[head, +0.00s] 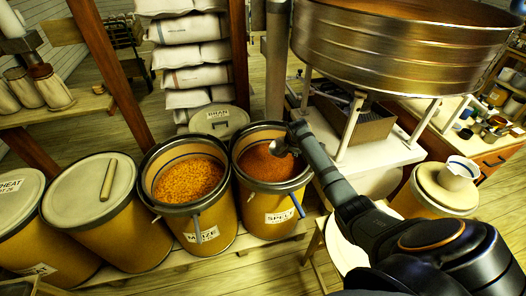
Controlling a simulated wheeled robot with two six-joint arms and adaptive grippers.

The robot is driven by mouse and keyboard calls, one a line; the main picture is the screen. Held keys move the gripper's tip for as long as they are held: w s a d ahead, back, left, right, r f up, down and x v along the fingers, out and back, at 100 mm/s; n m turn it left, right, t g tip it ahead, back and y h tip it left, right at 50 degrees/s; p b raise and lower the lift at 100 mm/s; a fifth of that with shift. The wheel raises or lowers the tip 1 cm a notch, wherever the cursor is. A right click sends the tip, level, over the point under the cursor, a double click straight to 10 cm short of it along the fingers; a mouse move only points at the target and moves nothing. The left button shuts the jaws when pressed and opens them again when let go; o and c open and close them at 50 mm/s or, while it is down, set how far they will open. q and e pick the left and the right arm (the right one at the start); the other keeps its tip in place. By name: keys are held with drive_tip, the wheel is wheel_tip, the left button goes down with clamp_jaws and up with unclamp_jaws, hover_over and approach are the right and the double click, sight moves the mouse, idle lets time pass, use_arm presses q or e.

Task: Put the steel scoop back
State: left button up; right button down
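An open drum labelled SPELT (279,217) stands in the middle, filled with reddish-brown grain (262,166). My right arm comes in from the lower right, and my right gripper (290,142) is over the right part of this drum's mouth. A small shiny, curved metal piece (279,148) shows at its tip, just above or touching the grain. It may be the steel scoop; it is too small to be sure, and the fingers cannot be made out. A thin grey-blue bar (297,205) is on the drum's front. My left gripper is not in view.
An open MAIZE drum (212,235) of yellow grain stands left of the spelt, with a light bar at its front. A lidded drum (115,232) bears a wooden stick. A large metal hopper (390,50) overhangs at upper right. Stacked sacks (195,55) stand behind.

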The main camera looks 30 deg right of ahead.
drive_tip(key=f+y+b, duration=0.1)
drive_tip(key=d+f+y+b, duration=0.1)
drive_tip(key=f+y, duration=0.1)
drive_tip(key=f+m+t+y+b, duration=0.1)
drive_tip(key=shift+s+d+f+y+b, duration=0.1)
drive_tip(key=shift+d+f+y+b, duration=0.25)
drive_tip(key=shift+d+y, duration=0.05)
